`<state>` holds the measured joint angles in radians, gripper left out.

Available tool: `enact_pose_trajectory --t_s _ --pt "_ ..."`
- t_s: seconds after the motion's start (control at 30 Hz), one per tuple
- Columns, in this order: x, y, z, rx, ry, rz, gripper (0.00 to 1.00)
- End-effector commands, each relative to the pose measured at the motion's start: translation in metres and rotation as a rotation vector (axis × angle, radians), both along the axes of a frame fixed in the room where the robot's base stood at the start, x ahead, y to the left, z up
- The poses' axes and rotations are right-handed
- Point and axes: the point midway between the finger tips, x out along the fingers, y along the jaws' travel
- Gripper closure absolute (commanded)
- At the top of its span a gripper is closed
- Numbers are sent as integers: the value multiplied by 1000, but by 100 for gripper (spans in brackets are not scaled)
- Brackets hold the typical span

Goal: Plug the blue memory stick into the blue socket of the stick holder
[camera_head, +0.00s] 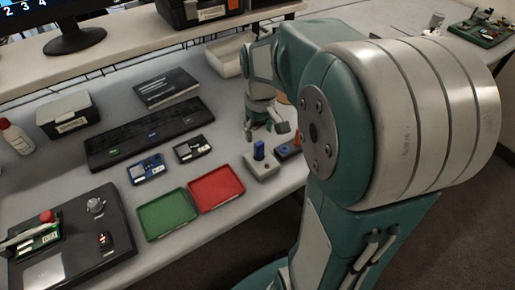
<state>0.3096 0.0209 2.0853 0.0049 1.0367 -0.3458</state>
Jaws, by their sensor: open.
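A blue memory stick (259,150) stands upright in a small light grey block (262,168) near the table's front edge, right of the red tray. This block looks like the stick holder; its socket is hidden under the stick, and I cannot tell how deep the stick sits. My gripper (266,131) is open, just above and behind the stick, pointing down. It looks empty and apart from the stick, though the gap is hard to judge.
A dark item with blue (288,149) lies right of the block, partly hidden by my arm. Red (216,188) and green (167,213) trays, two circuit boards (147,168) and a long black panel (130,150) lie left. A white bin (229,57) stands behind.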

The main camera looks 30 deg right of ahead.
Motion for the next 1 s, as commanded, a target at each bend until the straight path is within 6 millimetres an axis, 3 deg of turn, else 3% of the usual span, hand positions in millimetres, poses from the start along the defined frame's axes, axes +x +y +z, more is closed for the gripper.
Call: enact_pose_trajectory --t_s 0.5,1.0 --pt "-1 5 -62 -4 3 1 29" --pt "0 5 -70 -4 0 1 29"
